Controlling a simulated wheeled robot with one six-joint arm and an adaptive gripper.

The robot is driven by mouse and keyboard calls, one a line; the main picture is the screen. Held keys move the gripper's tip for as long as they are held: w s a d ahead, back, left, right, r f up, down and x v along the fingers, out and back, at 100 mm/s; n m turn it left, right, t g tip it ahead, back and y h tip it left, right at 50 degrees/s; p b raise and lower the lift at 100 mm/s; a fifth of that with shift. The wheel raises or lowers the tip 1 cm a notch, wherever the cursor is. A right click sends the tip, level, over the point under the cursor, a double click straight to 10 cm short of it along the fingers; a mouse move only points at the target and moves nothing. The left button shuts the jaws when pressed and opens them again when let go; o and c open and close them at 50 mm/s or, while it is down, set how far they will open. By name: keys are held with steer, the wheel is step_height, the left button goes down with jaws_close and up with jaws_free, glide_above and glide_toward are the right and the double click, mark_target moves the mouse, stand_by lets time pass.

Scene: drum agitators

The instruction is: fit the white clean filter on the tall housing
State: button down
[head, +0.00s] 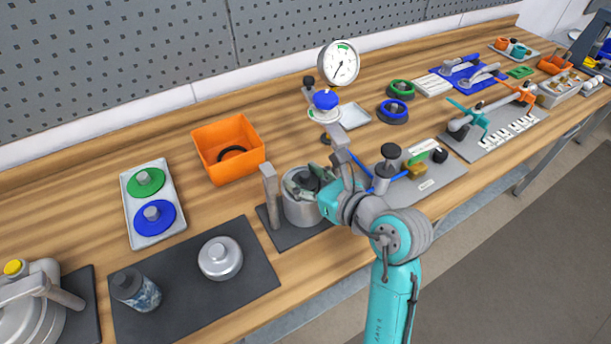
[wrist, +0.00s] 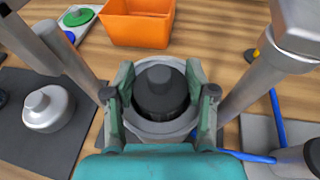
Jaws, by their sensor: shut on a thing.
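My gripper (wrist: 160,90) is shut on a dark-topped filter (wrist: 158,84). The filter sits upright in the mouth of a grey round housing (wrist: 182,128); whether it is fully seated I cannot tell. Its lower body is hidden, so I see no white on it. The head view shows my gripper (head: 307,184) from above the housing (head: 300,211), which stands on a dark base between metal posts. A second filter (head: 137,290), with a dark cap and mottled blue-white body, stands on the dark mat (head: 190,308). A silver domed cover (head: 220,258) is beside it.
Metal posts (wrist: 240,85) rise close on both sides of my gripper. An orange bin (head: 228,150) holding a dark ring stands behind left. A gauge (head: 339,64) and a blue knob (head: 326,100) are behind. A plate with valves (head: 420,178) is at right.

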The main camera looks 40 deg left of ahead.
stand_by(0.5)
steer(key=shift+c, duration=1.4)
jaws_free()
steer(key=shift+d, duration=0.15)
steer(key=v, duration=1.1)
steer(key=shift+d+r, duration=0.15)
steer(key=shift+d, duration=0.2)
steer(key=shift+s, duration=0.15)
